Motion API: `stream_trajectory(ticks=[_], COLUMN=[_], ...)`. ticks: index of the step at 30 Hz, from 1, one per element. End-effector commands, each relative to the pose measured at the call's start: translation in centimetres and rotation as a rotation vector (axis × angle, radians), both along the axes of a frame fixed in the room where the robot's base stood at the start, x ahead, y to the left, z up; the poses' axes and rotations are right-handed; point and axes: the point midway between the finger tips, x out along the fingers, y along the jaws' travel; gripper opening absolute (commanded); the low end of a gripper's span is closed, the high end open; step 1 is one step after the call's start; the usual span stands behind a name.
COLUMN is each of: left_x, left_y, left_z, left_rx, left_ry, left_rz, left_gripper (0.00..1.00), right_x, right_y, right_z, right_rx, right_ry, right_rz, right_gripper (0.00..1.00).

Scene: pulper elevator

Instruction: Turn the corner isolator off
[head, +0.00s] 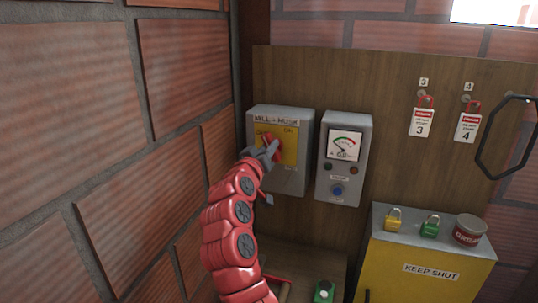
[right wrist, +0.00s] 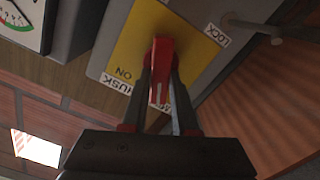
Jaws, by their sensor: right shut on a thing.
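The corner isolator (head: 285,180) is a grey box on the wooden board beside the brick corner, with a yellow plate (head: 290,148) and a red handle (head: 267,139). My right gripper (head: 268,152) reaches up to it and is shut on the red handle. In the right wrist view the handle (right wrist: 162,60) stands between the two fingers (right wrist: 160,88), in front of the yellow plate (right wrist: 135,45). An "ON" label and a "LOCK" label (right wrist: 216,36) show upside down or tilted there. My fingers partly cover the handle in the head view. My left gripper is out of view.
A grey meter box (head: 345,185) with a dial and blue knob is close to the isolator's right. Red tagged padlocks (head: 422,122) hang further right. A yellow cabinet (head: 425,270) carries yellow and green padlocks and a tin (head: 469,230). The brick wall is close on the left.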

Motion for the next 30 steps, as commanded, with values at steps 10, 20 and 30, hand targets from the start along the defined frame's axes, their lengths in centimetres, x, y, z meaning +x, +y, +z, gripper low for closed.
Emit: stream_trajectory(ticks=[10,20,30], left_x=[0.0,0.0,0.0], left_y=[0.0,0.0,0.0], left_z=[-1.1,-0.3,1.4], left_rx=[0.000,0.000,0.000], left_ry=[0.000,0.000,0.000], left_rz=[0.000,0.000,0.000], left_gripper=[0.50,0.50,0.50], right_x=[0.1,0.2,0.2], right_y=[0.4,0.6,0.8], right_z=[-0.3,-0.5,-0.6], right_rx=[-0.313,-0.612,-0.882], right_ry=[0.103,0.200,0.287], right_rz=[0.001,0.002,0.002], right_gripper=[0.00,0.00,0.00])
